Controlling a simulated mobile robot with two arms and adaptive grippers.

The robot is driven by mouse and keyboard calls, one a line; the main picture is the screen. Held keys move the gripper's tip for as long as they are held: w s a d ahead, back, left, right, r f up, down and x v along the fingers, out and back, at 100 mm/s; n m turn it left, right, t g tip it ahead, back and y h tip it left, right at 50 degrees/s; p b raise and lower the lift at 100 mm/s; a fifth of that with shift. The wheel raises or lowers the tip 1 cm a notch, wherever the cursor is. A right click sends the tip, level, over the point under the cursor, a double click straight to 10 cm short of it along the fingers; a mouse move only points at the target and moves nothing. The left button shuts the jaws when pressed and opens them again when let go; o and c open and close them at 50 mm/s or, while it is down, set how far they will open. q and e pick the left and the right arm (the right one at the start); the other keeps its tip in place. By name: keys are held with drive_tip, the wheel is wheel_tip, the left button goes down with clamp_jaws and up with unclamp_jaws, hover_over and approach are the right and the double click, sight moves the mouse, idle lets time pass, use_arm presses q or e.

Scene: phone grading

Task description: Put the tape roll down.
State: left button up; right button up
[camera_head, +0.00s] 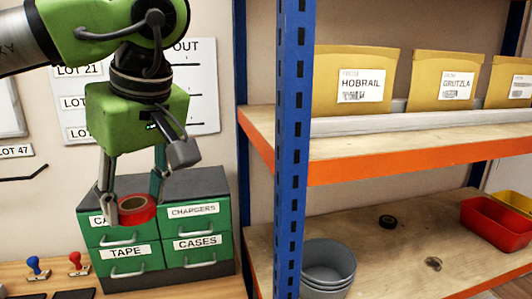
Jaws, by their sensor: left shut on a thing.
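A red tape roll (137,209) is held up in the head view, in front of the green drawer cabinet. My left gripper (134,202) comes down from the top left and is shut on the red tape roll. One fingertip is at the roll's left side and the other finger reaches down behind its right side. The roll hangs above the wooden counter, in front of the upper drawers. My right gripper does not show.
The green drawer cabinet (124,262) stands on the counter with labelled drawers. Two stamps, blue (38,267) and red (78,262), stand left. A blue shelf post (291,150) rises mid-view.

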sight(140, 212)
use_arm(q)
drive_tip(key=f, duration=0.1)
drive_tip(key=w+f+m, duration=0.1)
drive_tip(key=f, duration=0.1)
drive_tip(key=shift+w+a+f, duration=0.15)
drive_tip(key=shift+a+f, duration=0.05)
drive_tip(key=shift+f, duration=0.05)
drive_tip(key=s+f+m+h, duration=0.1)
drive_tip(key=f+m, duration=0.2)
drive_tip(key=f, duration=0.4)
drive_tip(key=s+f+m+t+h, duration=0.1)
drive_tip(key=s+f+m, duration=0.1)
drive_tip(key=f, duration=0.6)
drive_tip(key=shift+m+h, duration=0.3)
drive_tip(key=shift+m, duration=0.4)
drive_tip(key=shift+f+t, duration=0.15)
drive_tip(key=shift+t, duration=0.15)
